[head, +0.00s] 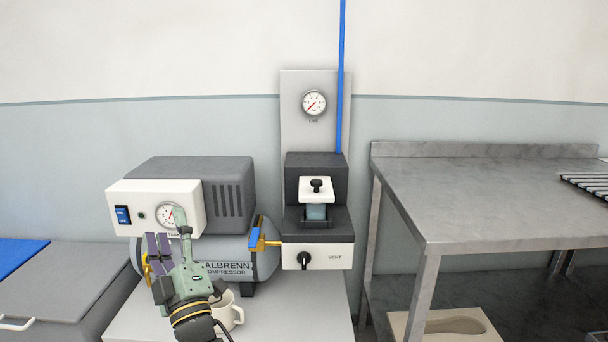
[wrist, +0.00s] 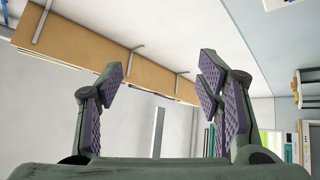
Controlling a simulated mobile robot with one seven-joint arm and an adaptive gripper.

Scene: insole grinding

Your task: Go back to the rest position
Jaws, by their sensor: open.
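My gripper (head: 168,252) is in the lower left of the head view, in front of the compressor (head: 262,262) and above the low grey stand. In the wrist view my gripper (wrist: 158,85) has its two purple-padded fingers spread wide, with nothing between them. The fingers point up towards a wall shelf and a white wall. In the head view the gripper covers part of the compressor's label and part of its gauge face.
A white mug (head: 229,312) stands close beside my wrist. A steel table (head: 480,200) is further right, with an insole box (head: 450,325) beneath. A grey cabinet (head: 60,280) is at left.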

